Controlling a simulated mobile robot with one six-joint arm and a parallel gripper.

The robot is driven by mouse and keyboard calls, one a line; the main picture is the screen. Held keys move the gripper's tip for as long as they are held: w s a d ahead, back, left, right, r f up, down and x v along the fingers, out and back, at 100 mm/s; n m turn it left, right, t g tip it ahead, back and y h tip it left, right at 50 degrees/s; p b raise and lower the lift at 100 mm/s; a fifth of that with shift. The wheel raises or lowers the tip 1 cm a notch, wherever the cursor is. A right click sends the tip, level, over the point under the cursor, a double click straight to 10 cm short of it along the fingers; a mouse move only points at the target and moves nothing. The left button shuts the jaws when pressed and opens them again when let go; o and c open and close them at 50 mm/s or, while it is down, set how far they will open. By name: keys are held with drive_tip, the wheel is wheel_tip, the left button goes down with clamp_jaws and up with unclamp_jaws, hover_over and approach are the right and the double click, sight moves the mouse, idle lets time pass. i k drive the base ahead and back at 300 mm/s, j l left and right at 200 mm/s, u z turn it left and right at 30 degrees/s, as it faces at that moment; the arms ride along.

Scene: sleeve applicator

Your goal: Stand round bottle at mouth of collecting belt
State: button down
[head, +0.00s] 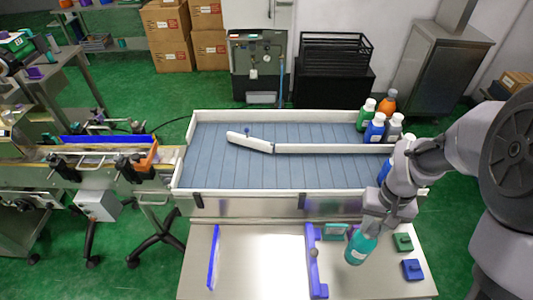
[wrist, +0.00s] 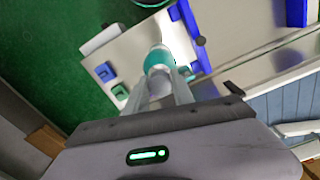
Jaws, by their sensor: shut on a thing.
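My gripper (head: 368,228) is shut on a teal bottle (head: 359,249) over the right part of the steel table in front of the belt. The bottle hangs slightly tilted below the fingers; I cannot tell whether its base touches the table. In the wrist view the teal bottle (wrist: 158,62) sits between the two fingers of my gripper (wrist: 160,85). The collecting belt (head: 240,170) is a wide grey-blue slatted bed with pale side walls, behind the table. A white divider (head: 330,148) with an angled arm (head: 248,142) splits it lengthwise.
Green, orange, blue and grey bottles (head: 375,127) crowd the belt's right end, partly behind my arm. On the table are a blue bracket (head: 315,262), a blue strip (head: 213,258), a green block (head: 402,242) and a blue block (head: 413,269). The belt's left half is clear.

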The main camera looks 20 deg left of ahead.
sight(204, 155)
drive_tip(key=k+j, duration=0.7)
drive_tip(key=j, duration=2.05)
drive_tip(key=i+j, duration=0.1)
drive_tip(key=j, duration=0.2)
drive_tip(key=i+j, duration=0.1)
drive_tip(key=j, duration=0.2)
drive_tip(key=i+j, duration=0.1)
drive_tip(key=j, duration=0.15)
drive_tip(key=z, duration=0.05)
